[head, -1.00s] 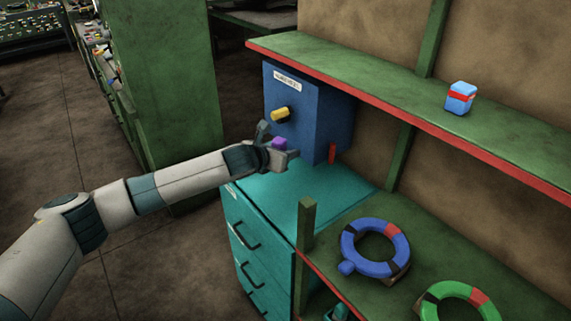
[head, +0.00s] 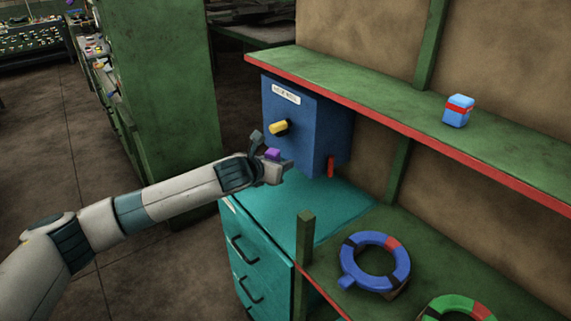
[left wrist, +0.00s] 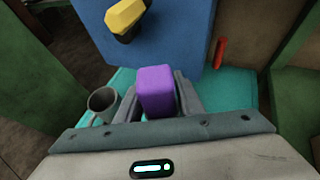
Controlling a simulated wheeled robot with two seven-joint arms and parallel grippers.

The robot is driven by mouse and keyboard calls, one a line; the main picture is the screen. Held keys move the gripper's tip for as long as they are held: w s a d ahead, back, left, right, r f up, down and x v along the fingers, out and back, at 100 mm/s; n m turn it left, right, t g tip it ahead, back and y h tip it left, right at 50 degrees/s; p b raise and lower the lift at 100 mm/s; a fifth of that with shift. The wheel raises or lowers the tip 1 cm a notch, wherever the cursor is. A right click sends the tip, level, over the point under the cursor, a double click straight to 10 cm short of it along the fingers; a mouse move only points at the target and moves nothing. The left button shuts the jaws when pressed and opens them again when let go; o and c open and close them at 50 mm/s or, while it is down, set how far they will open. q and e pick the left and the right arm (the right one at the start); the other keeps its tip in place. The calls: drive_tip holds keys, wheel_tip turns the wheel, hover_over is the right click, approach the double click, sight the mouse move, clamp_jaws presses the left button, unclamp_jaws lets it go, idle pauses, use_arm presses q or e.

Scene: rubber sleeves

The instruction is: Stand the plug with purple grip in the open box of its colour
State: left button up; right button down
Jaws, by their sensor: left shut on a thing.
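My left gripper (head: 272,153) is shut on the purple grip (head: 273,155) of the plug, in front of the blue cabinet's face. In the left wrist view the grip (left wrist: 157,90) stands between the two grey fingers as a purple block. The rest of the plug is hidden below the grip. I see no purple open box in either view. My right gripper is in neither view.
A blue cabinet (head: 306,110) with a yellow knob (head: 279,127) and red lever (head: 331,166) stands on teal drawers (head: 315,205). A hollow grey cylinder (left wrist: 102,101) shows left of the gripper. Shelves at right hold a blue-red block (head: 458,110) and rings (head: 376,262).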

use_arm(q)
drive_tip(key=s+a+r+n+y, duration=0.2)
drive_tip(key=s+a+r, duration=0.4)
drive_tip(key=s+a, duration=0.3)
drive_tip(key=s+a+r+n+t+y+b, duration=0.1)
drive_tip(key=s+a+r+n+y, duration=0.2)
drive_tip(key=s+a+r, duration=0.3)
drive_tip(key=s+a+y, duration=0.1)
drive_tip(key=s+a, duration=0.3)
drive_tip(key=a, duration=0.1)
drive_tip(key=shift+a+r+n, duration=0.15)
drive_tip(key=shift+r+n, duration=0.1)
drive_tip(key=shift+n, duration=0.05)
